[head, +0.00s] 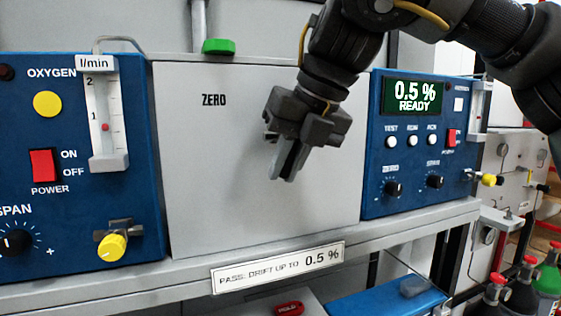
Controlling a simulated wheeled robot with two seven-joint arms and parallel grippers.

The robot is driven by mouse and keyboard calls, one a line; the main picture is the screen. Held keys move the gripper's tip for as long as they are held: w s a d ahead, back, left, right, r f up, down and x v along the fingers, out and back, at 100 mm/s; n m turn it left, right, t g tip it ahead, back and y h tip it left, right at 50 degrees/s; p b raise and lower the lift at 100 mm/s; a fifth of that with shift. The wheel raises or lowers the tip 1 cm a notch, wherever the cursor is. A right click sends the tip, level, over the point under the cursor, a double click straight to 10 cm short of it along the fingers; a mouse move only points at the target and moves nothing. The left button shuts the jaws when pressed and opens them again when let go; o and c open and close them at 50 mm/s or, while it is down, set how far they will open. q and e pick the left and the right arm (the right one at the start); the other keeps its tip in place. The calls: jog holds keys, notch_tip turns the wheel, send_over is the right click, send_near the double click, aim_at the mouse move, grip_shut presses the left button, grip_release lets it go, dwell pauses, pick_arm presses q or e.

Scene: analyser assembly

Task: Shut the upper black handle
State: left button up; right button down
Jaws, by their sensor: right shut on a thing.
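My right gripper (284,172) comes down from the upper right and stands in front of the grey ZERO panel (205,170). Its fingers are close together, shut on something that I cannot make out. A small dark piece shows at the left of its fingers; I cannot tell whether it belongs to the gripper. A small black lever (541,187) shows on the light panel at the far right; I cannot tell whether it is the upper black handle. My left gripper is not in view.
Blue analyser units (120,200) stand left and right of the grey panel; the right display (413,96) reads 0.5 % READY. A shelf edge (150,295) with a drift label (278,268) runs below. Gas bottles (524,297) stand at the lower right.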

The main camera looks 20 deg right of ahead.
jog(key=shift+d+f+h, duration=0.1)
jog(key=shift+d+h, duration=0.15)
jog(key=shift+h, duration=0.45)
jog(key=shift+d+f+h, duration=0.1)
jog(key=shift+d+h, duration=0.15)
jog(key=shift+h, duration=0.45)
jog(key=shift+n, duration=0.3)
jog(key=c, duration=1.4)
grip_release()
jog(key=shift+r, duration=0.15)
